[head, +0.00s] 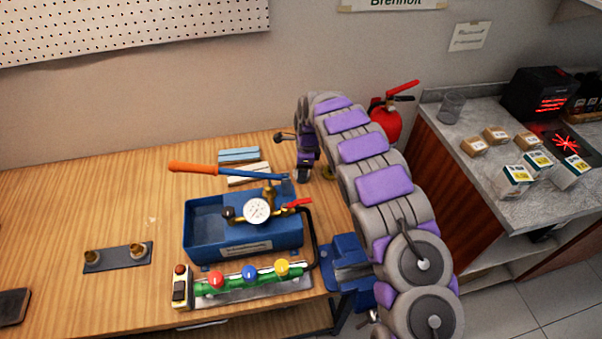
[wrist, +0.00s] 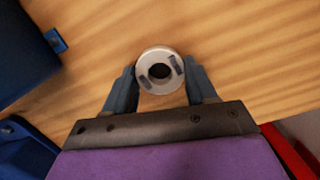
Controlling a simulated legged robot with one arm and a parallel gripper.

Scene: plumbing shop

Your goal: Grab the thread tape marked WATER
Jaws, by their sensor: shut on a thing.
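A white ring-shaped roll of tape (wrist: 145,83) with a dark centre hole and two dark marks on its face sits between the two blue-grey fingers of my gripper (wrist: 160,78) in the wrist view. The fingers are shut on its sides. I cannot read the word WATER on it. In the head view my gripper (head: 303,174) is low over the back right of the wooden workbench (head: 110,200), and the roll cannot be made out there. I cannot tell whether the roll still touches the bench top.
A blue test pump (head: 240,247) with a gauge and an orange-handled lever stands left of my arm. A small yellowish round thing (head: 328,173) lies right beside my gripper. A blue vise (head: 347,262) and a red extinguisher (head: 386,122) are close to my arm. The bench's left is mostly clear.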

